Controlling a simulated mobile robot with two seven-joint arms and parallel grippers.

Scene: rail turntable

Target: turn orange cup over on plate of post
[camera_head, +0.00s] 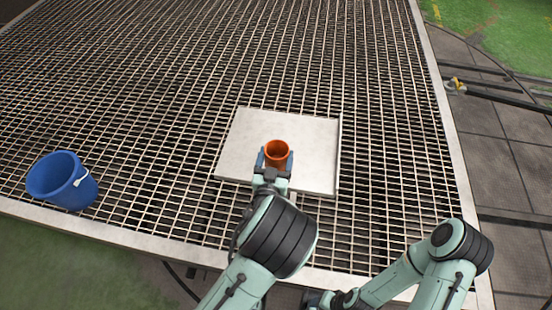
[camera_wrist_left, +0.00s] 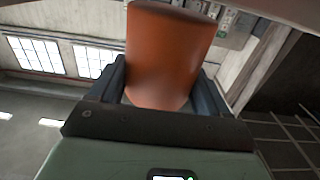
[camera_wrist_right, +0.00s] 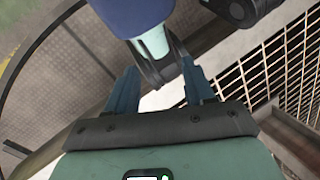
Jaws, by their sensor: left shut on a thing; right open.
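The orange cup (camera_head: 277,148) is in the head view, over the pale square plate (camera_head: 240,135) on the grating. Its open mouth faces up toward my head camera. My left gripper (camera_head: 274,160) is shut on the cup, with a finger on each side. The cup (camera_wrist_left: 168,55) also fills the middle of the left wrist view between the blue fingers. I cannot tell whether its base touches the plate. My right gripper (camera_wrist_right: 162,88) is open in the right wrist view, with no cup between its fingers. In the head view it is mostly hidden at the bottom edge.
A blue bucket (camera_head: 62,180) with a pale handle stands on the left of the metal grating (camera_head: 150,100). A pale frame edge (camera_head: 447,120) borders the grating on the right. Dark rails (camera_head: 500,97) and green floor lie beyond it. The grating around the plate is clear.

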